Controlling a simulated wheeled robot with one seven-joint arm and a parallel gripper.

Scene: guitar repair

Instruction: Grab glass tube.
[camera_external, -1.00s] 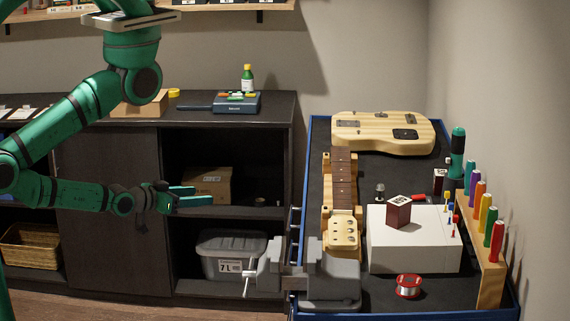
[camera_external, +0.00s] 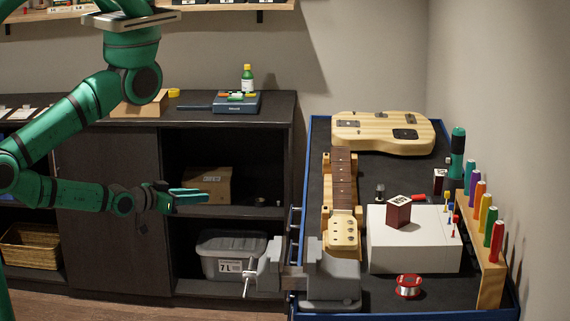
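A small clear-topped, dark-based cylinder, which looks like the glass tube (camera_external: 380,192), stands upright on the dark bench top. It is just right of the guitar neck and behind the white box. My gripper (camera_external: 205,196) is far to its left, in front of the open cabinet shelves. Its two teal fingers point right and look apart, with nothing seen between them, though they nearly overlap from this side.
The blue-edged bench (camera_external: 310,165) holds a guitar body (camera_external: 375,128), a guitar neck (camera_external: 343,185), a grey vise (camera_external: 332,275), a white box (camera_external: 400,250) with a dark red cube (camera_external: 398,211), a solder spool (camera_external: 408,286) and a screwdriver rack (camera_external: 488,280).

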